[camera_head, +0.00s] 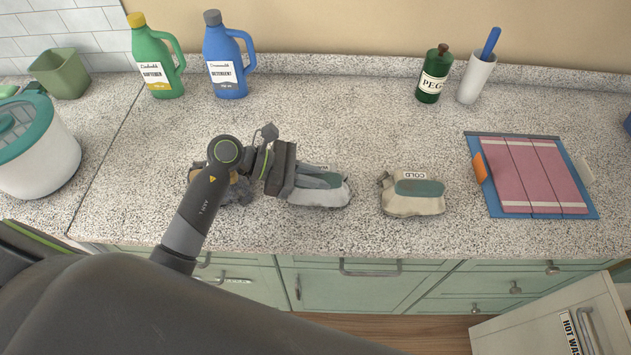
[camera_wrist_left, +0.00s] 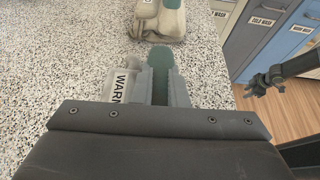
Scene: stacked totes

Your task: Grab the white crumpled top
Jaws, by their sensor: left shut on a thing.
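A crumpled whitish-grey top (camera_head: 330,193) with a teal patch lies on the speckled counter. Its tag reads WARM in the left wrist view (camera_wrist_left: 121,88). My left gripper (camera_head: 285,178) is shut on its left part, with the fingers low at the counter. A cream crumpled garment (camera_head: 413,203) with a teal patch and a COLD tag lies apart to the right. A dark grey crumpled garment (camera_head: 236,192) is partly hidden behind my left arm. My right gripper (camera_wrist_left: 266,84) shows at the right of the left wrist view, away from the clothes; its jaw state is unclear.
A green softener bottle (camera_head: 158,65), a blue detergent bottle (camera_head: 226,60), a dark green bottle (camera_head: 433,75) and a white cup (camera_head: 474,78) stand at the back. A pink folding board (camera_head: 533,175) lies right. A white pot (camera_head: 38,155) stands left. The counter's middle back is clear.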

